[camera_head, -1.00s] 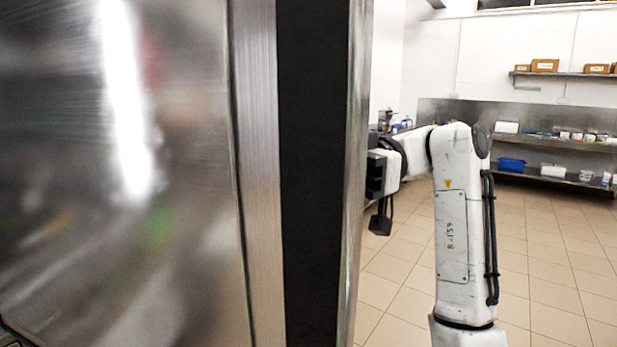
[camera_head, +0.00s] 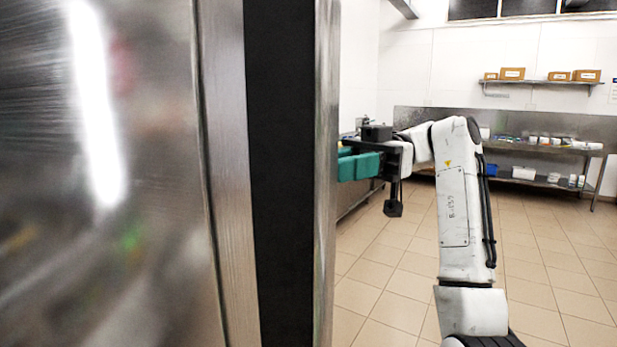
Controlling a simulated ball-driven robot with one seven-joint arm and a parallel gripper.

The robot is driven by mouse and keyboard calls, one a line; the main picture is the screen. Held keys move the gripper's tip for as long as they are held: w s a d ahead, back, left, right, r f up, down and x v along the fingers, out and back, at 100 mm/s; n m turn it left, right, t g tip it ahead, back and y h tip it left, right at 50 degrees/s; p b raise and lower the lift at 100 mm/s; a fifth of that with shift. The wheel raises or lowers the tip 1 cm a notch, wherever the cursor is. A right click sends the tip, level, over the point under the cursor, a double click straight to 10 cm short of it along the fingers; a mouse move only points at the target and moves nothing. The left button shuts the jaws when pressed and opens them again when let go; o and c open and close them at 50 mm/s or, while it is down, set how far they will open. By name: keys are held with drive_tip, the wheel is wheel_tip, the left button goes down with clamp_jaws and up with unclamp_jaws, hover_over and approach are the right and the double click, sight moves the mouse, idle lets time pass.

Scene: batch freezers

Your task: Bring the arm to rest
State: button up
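My single white arm (camera_head: 463,215) stands right of centre, its upper link raised and its wrist bent to the left. My gripper (camera_head: 352,164) points left, beside the edge of a large steel panel. Teal blocks at its front look like its fingers, and their tips are partly cut off by the panel's edge. I cannot tell whether they are apart or together, or whether the gripper touches the panel. A black part hangs below the wrist.
The brushed steel panel (camera_head: 110,180), with a black strip (camera_head: 280,180) along its side, fills the left half, very close. A steel bench (camera_head: 540,145) with containers and a wall shelf (camera_head: 540,83) with boxes stand at the back. The tiled floor (camera_head: 560,280) is clear on the right.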

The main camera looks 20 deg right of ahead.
drive_tip(key=shift+v, duration=0.95)
drive_tip(key=w+a+f+m+t+h, duration=0.1)
drive_tip(key=a+f+m+t, duration=0.15)
drive_tip(key=f, duration=0.55)
drive_tip(key=w+a+f+m+t, duration=0.15)
drive_tip(key=f+m, duration=0.25)
drive_tip(key=f, duration=0.4)
drive_tip(key=w+a+f+m+t+h, duration=0.1)
drive_tip(key=f+m+t, duration=0.15)
drive_tip(key=f, duration=0.45)
drive_tip(key=s+a+f+m+t+h, duration=0.1)
drive_tip(key=s+f+m+h, duration=0.15)
drive_tip(key=f, duration=0.75)
drive_tip(key=s+f+m+t+h, duration=0.1)
drive_tip(key=s+f+m+h, duration=0.2)
drive_tip(key=f, duration=0.7)
drive_tip(key=s+d+f+m+g+h, duration=0.1)
drive_tip(key=s+f+m+h, duration=0.1)
drive_tip(key=s+f, duration=0.45)
drive_tip(key=s+d+f+m+h, duration=0.2)
drive_tip(key=s+f+m, duration=0.1)
drive_tip(key=s+f, duration=0.35)
drive_tip(key=s+d+f+m+h, duration=0.1)
drive_tip(key=s+d+h, duration=0.2)
drive_tip(key=s, duration=0.5)
drive_tip(key=s+d+f+m+g+h, duration=0.1)
drive_tip(key=s+d+h, duration=0.2)
drive_tip(key=s, duration=0.5)
drive_tip(key=shift+d, duration=0.5)
